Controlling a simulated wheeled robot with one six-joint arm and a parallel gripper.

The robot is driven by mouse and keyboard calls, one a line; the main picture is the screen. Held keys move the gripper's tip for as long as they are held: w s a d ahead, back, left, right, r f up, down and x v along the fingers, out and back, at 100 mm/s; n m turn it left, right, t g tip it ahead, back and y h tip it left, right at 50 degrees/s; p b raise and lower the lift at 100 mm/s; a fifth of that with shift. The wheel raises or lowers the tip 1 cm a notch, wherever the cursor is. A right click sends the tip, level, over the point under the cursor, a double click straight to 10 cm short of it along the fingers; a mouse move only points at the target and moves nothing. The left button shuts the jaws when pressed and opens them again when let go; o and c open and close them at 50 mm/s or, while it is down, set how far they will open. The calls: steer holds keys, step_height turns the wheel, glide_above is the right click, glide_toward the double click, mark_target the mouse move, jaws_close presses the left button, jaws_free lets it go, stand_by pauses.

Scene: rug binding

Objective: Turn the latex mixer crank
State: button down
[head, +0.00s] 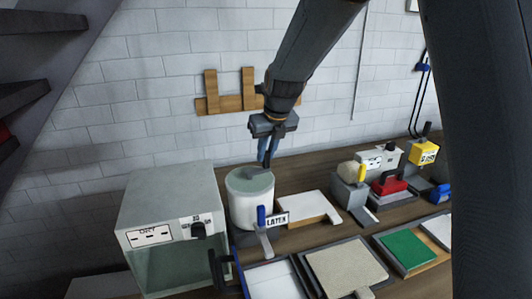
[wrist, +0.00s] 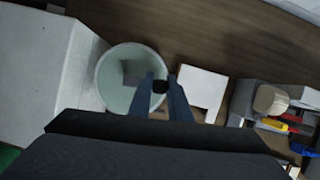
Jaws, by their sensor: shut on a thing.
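The latex mixer (head: 247,206) is a white round tub with a pale green top and a "LATEX" label (head: 277,219) at its front. It also shows from above in the wrist view (wrist: 112,78). My gripper (head: 267,150) points down over the mixer's top. Its blue fingers are shut on the dark crank knob (wrist: 160,86), which shows between the fingertips near the right side of the mixer's rim. The crank's arm is mostly hidden by the fingers and knob. A blue-handled lever (head: 262,217) stands at the mixer's front.
A grey box labelled "DRY" (head: 172,192) stands close left of the mixer. A white block (head: 307,208) lies close right. Farther right are grey devices with yellow and red parts (head: 390,187). Trays with a beige panel (head: 345,266) and a green panel (head: 405,250) lie in front.

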steer(key=c, duration=1.6)
jaws_free()
steer(key=shift+c, duration=0.2)
steer(key=b+v, duration=0.2)
steer(key=v, duration=0.5)
steer(key=shift+s+r+b, duration=0.2)
steer(key=shift+r+b, duration=0.15)
steer(key=shift+b, duration=0.05)
steer(key=shift+d, duration=0.1)
